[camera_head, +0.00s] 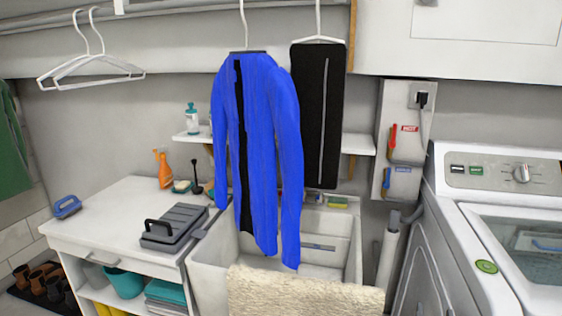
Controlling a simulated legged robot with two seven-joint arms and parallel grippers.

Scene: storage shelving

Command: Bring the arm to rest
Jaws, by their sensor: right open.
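I cannot make out either of my grippers or arms in the head view. A blue long-sleeved jacket (262,150) with a dark front strip hangs on a white hanger in the middle, in front of the sink. Black trousers or a similar black garment (324,115) hang on another white hanger just to its right. Nothing of mine is seen touching either garment.
A white counter (115,215) at left holds a dark grey handled case (175,227), a blue brush (67,207) and an orange bottle (164,170). A cream fluffy cloth (300,292) covers the sink (210,265) front. A washer (470,230) stands right. Empty hangers (90,75) hang upper left.

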